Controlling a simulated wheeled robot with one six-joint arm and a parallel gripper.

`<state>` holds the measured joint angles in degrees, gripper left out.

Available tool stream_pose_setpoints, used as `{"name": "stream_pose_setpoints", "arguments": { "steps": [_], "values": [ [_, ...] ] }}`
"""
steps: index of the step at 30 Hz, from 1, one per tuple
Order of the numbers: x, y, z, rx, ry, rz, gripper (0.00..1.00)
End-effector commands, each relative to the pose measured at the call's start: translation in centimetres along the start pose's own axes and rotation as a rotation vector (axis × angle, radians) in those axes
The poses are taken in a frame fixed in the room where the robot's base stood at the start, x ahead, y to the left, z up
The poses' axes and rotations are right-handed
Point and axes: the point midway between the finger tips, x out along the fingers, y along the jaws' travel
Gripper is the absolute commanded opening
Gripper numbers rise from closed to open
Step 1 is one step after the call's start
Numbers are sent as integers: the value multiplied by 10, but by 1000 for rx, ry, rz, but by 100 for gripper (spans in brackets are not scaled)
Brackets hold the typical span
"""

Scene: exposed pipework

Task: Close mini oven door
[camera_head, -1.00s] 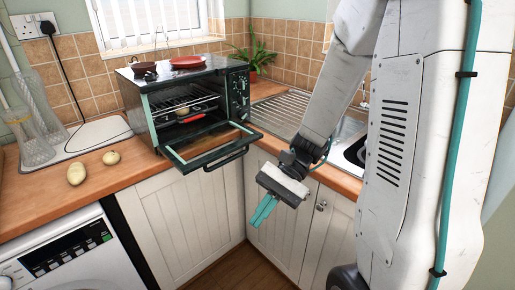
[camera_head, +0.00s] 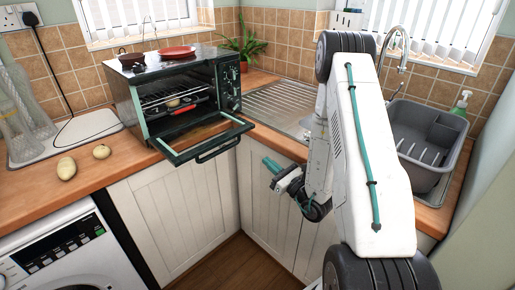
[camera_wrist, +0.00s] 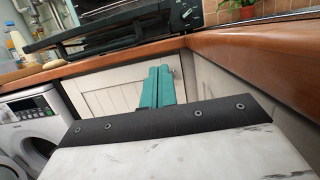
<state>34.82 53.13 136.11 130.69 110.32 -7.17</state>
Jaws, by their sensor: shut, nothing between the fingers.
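The mini oven (camera_head: 180,95) stands on the counter corner, dark with a glass front. Its door (camera_head: 205,140) is folded down, open, and juts past the counter edge with its handle (camera_head: 218,150) at the outer end. Inside, a rack and a small round item show. My gripper (camera_head: 268,162) is to the right of the door and a little lower, in front of the white cupboards, apart from the door. Its teal fingers (camera_wrist: 158,86) are together and empty. In the wrist view the door (camera_wrist: 110,28) shows above the fingers, seen from below.
A red plate (camera_head: 176,52) and a dark pan (camera_head: 131,58) sit on the oven. Potatoes (camera_head: 67,168) lie on the counter to the left. The sink, with a grey dish rack (camera_head: 425,140), is at right. A washing machine (camera_head: 70,255) stands below left.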

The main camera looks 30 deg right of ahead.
Motion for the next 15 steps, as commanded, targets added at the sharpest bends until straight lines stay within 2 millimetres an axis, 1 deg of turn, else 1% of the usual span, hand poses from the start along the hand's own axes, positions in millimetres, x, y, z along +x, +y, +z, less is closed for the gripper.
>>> {"name": "stream_pose_setpoints", "arguments": {
  "steps": [5, 15],
  "values": [
    [28, 2, 0, -2, -1, 8, 0],
    [100, 3, 1, -1, -1, 8, 0]
  ]
}}
